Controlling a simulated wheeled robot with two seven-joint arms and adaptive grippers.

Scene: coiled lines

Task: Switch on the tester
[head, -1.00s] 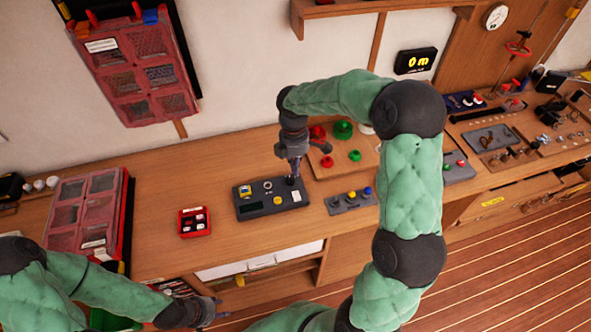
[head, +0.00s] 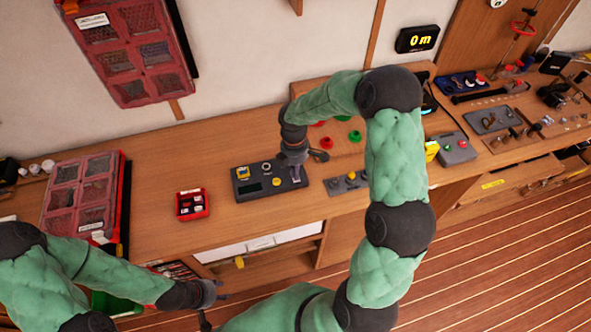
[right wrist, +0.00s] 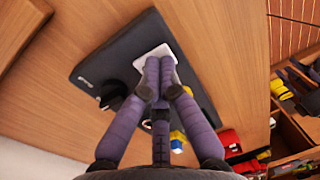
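The tester appears to be the dark grey box (head: 243,191) on the bench in the head view. Its top has a dark display, a yellow-and-blue part, a ring and a round yellow button. My right gripper (head: 297,172) is over its right end and hides part of it. In the right wrist view the fingertips (right wrist: 157,72) are together over the white label (right wrist: 147,60) on the box (right wrist: 188,52); touching cannot be told. A black knob (right wrist: 112,95) is beside the fingers. My left gripper (head: 214,292) is low at the bench front, its fingers unclear.
A small red tray (head: 193,212) stands left of the box. A grey button strip (head: 333,187) lies right of it. Red and green knobs sit on a wooden board (head: 345,150) behind. A red-lidded organiser (head: 84,197) stands at left. A wall display (head: 417,39) reads "0 m".

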